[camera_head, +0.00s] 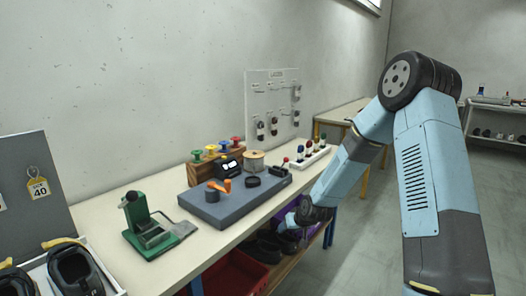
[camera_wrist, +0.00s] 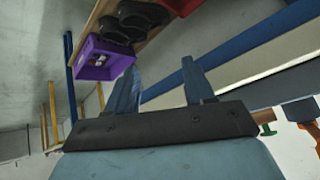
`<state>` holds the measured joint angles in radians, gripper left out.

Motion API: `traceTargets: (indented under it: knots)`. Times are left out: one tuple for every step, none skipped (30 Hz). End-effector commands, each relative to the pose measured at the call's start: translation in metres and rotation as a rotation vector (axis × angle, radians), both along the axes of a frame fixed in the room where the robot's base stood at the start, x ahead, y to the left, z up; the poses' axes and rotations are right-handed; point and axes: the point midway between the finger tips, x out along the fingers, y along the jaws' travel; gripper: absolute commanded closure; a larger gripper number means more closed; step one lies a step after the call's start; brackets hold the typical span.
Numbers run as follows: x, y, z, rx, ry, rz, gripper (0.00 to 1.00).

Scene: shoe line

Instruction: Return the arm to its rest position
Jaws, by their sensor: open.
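My arm, light blue and dark grey, rises at the right of the head view, bends at the top and reaches down to the left. Its wrist hangs beside the front edge of the long workbench (camera_head: 200,245), lower than the bench top. In the wrist view my gripper (camera_wrist: 160,75) shows two blue fingers spread apart with nothing between them. The fingers are not clearly visible in the head view.
A purple crate (camera_wrist: 100,62) shows beyond the fingers; dark shoes and a red bin (camera_head: 237,275) are on the shelf below the bench. Open floor (camera_head: 365,230) lies right of the bench.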

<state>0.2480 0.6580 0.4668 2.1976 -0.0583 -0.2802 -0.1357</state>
Motion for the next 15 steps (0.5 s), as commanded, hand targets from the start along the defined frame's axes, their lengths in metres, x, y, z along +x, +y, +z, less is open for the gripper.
traceTargets:
  knots:
    - [-0.003, -0.004, 0.016, -0.022, -0.003, 0.003, 0.47]
    - [-0.005, -0.007, 0.024, -0.034, 0.001, 0.004, 0.47]
    - [-0.008, -0.011, 0.033, -0.049, 0.003, 0.004, 0.47]
    - [-0.011, -0.014, 0.041, -0.060, 0.007, 0.004, 0.47]
    - [-0.014, -0.017, 0.048, -0.071, 0.009, 0.003, 0.47]
    - [-0.017, -0.021, 0.059, -0.086, 0.012, 0.001, 0.47]
    - [-0.020, -0.023, 0.066, -0.097, 0.015, 0.000, 0.47]
    - [-0.023, -0.025, 0.074, -0.106, 0.017, -0.001, 0.47]
    - [-0.028, -0.029, 0.084, -0.121, 0.021, -0.003, 0.47]
    - [-0.032, -0.032, 0.091, -0.131, 0.023, -0.005, 0.47]
    - [-0.035, -0.035, 0.099, -0.141, 0.025, -0.007, 0.47]
    - [-0.040, -0.038, 0.109, -0.152, 0.027, -0.011, 0.47]
    - [-0.044, -0.041, 0.116, -0.162, 0.030, -0.014, 0.47]
    - [-0.048, -0.044, 0.124, -0.171, 0.032, -0.018, 0.47]
    - [-0.054, -0.047, 0.134, -0.182, 0.034, -0.022, 0.47]
